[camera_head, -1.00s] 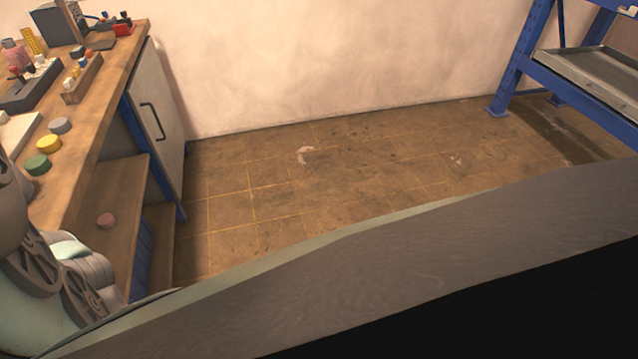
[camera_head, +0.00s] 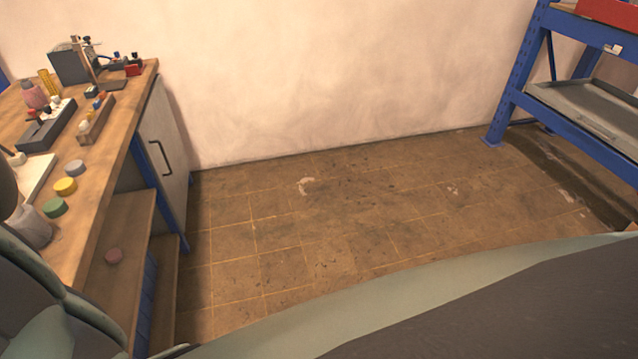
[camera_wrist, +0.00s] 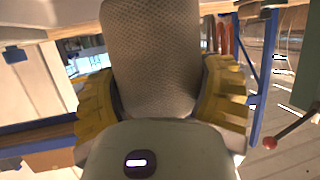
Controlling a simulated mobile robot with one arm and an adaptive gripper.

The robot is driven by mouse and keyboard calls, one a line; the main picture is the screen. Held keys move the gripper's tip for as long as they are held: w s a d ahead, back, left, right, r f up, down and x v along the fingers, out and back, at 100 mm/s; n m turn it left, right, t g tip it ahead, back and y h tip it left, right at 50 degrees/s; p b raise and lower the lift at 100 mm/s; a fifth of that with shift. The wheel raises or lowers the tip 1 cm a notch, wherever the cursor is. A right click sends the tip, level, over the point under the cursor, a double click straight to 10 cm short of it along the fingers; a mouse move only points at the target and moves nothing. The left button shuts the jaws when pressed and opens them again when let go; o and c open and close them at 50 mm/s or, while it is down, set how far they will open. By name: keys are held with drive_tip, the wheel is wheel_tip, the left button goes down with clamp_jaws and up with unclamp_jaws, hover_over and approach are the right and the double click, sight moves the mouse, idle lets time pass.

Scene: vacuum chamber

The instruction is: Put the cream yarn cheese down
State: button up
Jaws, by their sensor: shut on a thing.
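The cream yarn cheese (camera_wrist: 152,55) is in the wrist view, a thick, wound-textured cylinder that looks grey-beige in the shade. My gripper (camera_wrist: 160,95) is shut on it, with a yellow ribbed finger on each side. Neither the cheese nor the gripper fingers show clearly in the head view, where parts of my own body cover the bottom and lower left.
A wooden workbench (camera_head: 115,133) stands at left with green (camera_head: 55,207), yellow (camera_head: 65,186) and grey (camera_head: 75,167) round pieces. A blue rack (camera_head: 513,90) with a grey tray (camera_head: 590,108) stands right. The floor (camera_head: 310,225) between is clear.

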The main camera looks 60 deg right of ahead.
drive_tip(key=shift+s+a+r+p, duration=0.1)
drive_tip(key=shift+s+a+p, duration=0.2)
drive_tip(key=shift+a, duration=0.25)
drive_tip(key=shift+w+d+f, duration=0.1)
drive_tip(key=shift+w+f, duration=0.1)
drive_tip(key=shift+f, duration=1.65)
drive_tip(key=shift+f+b, duration=0.15)
drive_tip(key=shift+b, duration=0.2)
drive_tip(key=o, duration=1.2)
